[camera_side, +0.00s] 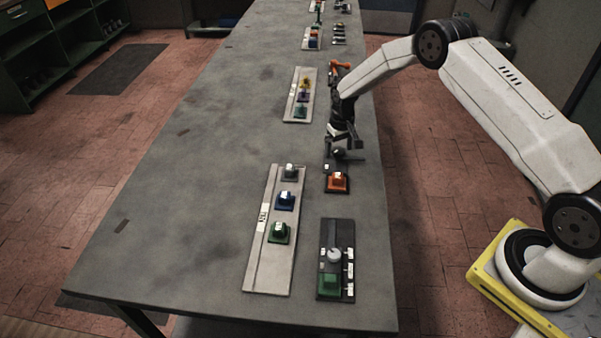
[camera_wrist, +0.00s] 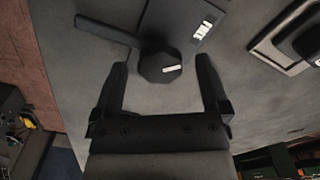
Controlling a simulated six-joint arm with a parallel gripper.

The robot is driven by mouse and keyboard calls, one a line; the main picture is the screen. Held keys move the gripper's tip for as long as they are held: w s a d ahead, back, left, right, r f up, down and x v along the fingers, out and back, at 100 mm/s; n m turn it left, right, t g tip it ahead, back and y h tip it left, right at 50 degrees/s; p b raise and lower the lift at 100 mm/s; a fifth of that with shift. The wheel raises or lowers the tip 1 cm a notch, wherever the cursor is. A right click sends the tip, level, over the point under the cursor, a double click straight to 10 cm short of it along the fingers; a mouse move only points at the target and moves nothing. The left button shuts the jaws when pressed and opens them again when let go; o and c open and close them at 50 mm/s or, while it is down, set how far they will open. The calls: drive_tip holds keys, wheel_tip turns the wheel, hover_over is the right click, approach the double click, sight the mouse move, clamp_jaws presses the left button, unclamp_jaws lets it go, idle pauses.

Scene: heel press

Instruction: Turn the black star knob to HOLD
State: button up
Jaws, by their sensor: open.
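The black star knob (camera_wrist: 161,68) shows in the wrist view as a dark, many-sided disc with a white pointer mark on its face. It sits at the edge of a dark panel (camera_wrist: 178,22) with a white label (camera_wrist: 203,30) that I cannot read. My gripper (camera_wrist: 161,75) is open, with one finger on either side of the knob and a gap to each. In the side view my gripper (camera_side: 342,143) is low over the table, and the dark knob (camera_side: 339,154) shows just below it, partly hidden.
A dark panel with a round grey knob (camera_side: 334,255) and a green block (camera_side: 329,284) lies nearer. A pale board (camera_side: 256,270) with several coloured blocks lies left. The table's left side (camera_side: 190,200) is clear.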

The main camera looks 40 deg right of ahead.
drive_tip(key=shift+f, duration=0.1)
clamp_jaws()
idle(0.3)
